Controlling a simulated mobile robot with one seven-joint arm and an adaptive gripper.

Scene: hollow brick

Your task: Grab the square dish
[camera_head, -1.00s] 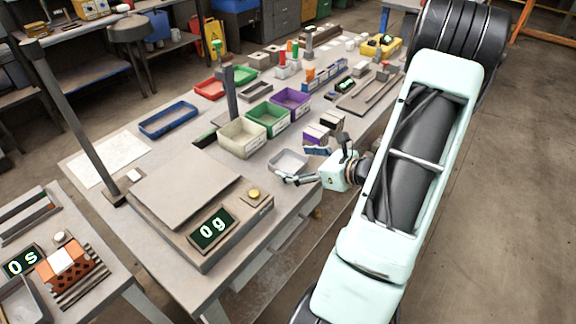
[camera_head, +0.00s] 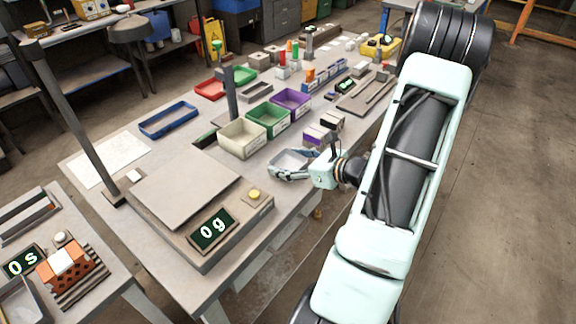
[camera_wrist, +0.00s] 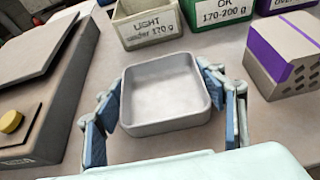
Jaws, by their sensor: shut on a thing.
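The square dish (camera_wrist: 165,92) is a shallow grey metal tray with rounded corners. In the wrist view it sits between the two blue-padded fingers of my gripper (camera_wrist: 162,108), which is shut on it from its left and right sides. In the head view the dish (camera_head: 288,161) is at the right edge of the workbench, with my gripper (camera_head: 291,168) around it. The fingers partly cover its near side in the head view. I cannot tell whether the dish touches the bench or is slightly above it.
A scale (camera_head: 190,195) reading 0 g stands left of the dish. Behind are a cream bin (camera_head: 242,139) labelled LIGHT, a green bin (camera_head: 268,119) and a purple bin (camera_head: 291,101). A hollow brick with a purple band (camera_wrist: 285,55) lies close on the right.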

